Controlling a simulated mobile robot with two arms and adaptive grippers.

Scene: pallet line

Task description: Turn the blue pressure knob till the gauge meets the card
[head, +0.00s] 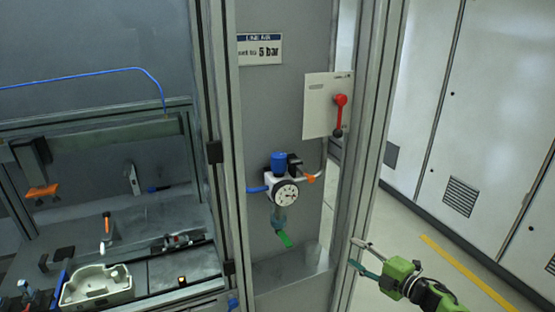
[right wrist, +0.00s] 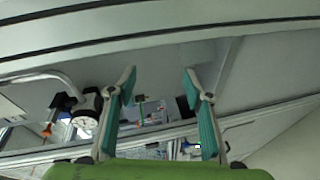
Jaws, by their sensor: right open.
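The blue pressure knob (head: 278,162) sits on top of the regulator, mounted on the grey panel in the middle of the head view. The round white gauge (head: 286,195) is on the regulator's front; its needle is too small to read. The card (head: 260,49) above says "set to 5 bar". My right gripper (head: 356,254) is open and empty, below and to the right of the regulator, apart from it. In the right wrist view its two teal fingers (right wrist: 157,88) are spread, with the gauge (right wrist: 86,113) left of them. My left gripper is not in view.
A red lever (head: 340,114) on a white plate (head: 318,106) is up and right of the knob. An aluminium post (head: 367,150) stands between my right gripper and the panel. A workbench with a cream tray (head: 97,288) is at left.

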